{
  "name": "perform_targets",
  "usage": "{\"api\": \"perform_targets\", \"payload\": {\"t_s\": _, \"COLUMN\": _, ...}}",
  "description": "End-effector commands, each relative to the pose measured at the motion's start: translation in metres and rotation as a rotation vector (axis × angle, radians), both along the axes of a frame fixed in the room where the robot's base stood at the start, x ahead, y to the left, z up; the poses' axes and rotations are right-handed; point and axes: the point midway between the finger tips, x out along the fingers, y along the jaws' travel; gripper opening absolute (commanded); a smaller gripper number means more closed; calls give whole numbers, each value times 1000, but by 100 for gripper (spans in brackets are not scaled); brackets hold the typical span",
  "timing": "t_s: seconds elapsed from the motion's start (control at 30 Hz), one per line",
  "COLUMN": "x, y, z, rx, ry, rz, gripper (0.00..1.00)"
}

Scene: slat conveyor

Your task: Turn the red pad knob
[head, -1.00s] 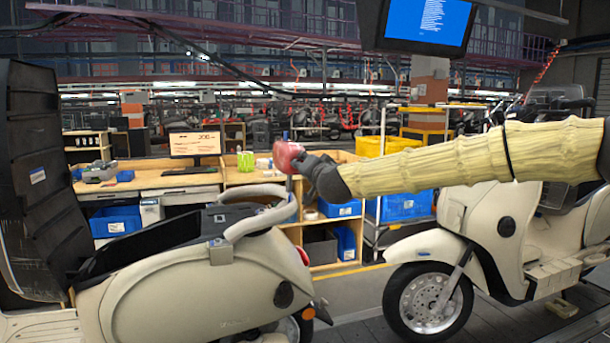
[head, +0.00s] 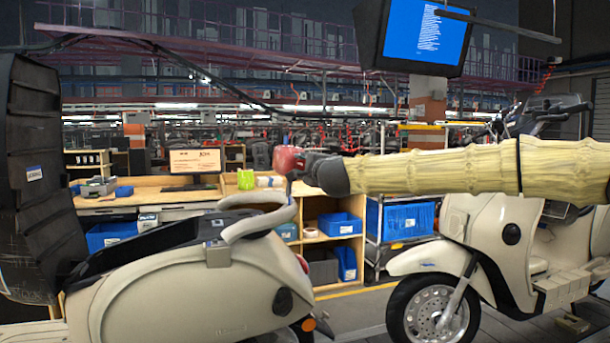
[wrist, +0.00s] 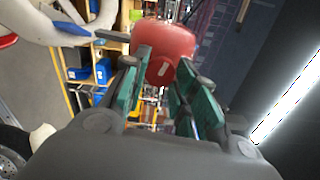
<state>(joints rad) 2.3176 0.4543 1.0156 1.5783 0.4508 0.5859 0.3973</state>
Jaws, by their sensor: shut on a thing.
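The red pad knob (head: 288,158) is a rounded red piece at the end of my arm, above the grey rear grab rail of the left cream scooter (head: 190,285). In the wrist view the red knob (wrist: 165,45) has a small white mark facing me. My gripper (head: 298,164) is shut on it, with its green-padded fingers (wrist: 163,78) at either side of its near part. A grey bar (wrist: 112,38) reaches left from the knob in the wrist view. Its far side and how it is mounted are hidden.
A second cream scooter (head: 475,235) stands at right, below my arm. Behind are a wooden workbench (head: 145,189) with a small screen (head: 195,162) and blue bins (head: 342,224). A monitor (head: 427,30) hangs above. Floor shows between the scooters.

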Motion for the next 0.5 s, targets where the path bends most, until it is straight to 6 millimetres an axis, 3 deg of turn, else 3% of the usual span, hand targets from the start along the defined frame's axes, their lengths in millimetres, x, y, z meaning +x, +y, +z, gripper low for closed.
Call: {"api": "perform_targets", "payload": {"t_s": 0.5, "x": 0, "y": -1, "z": -5, "rx": 468, "ry": 152, "rz": 0, "gripper": 4}}
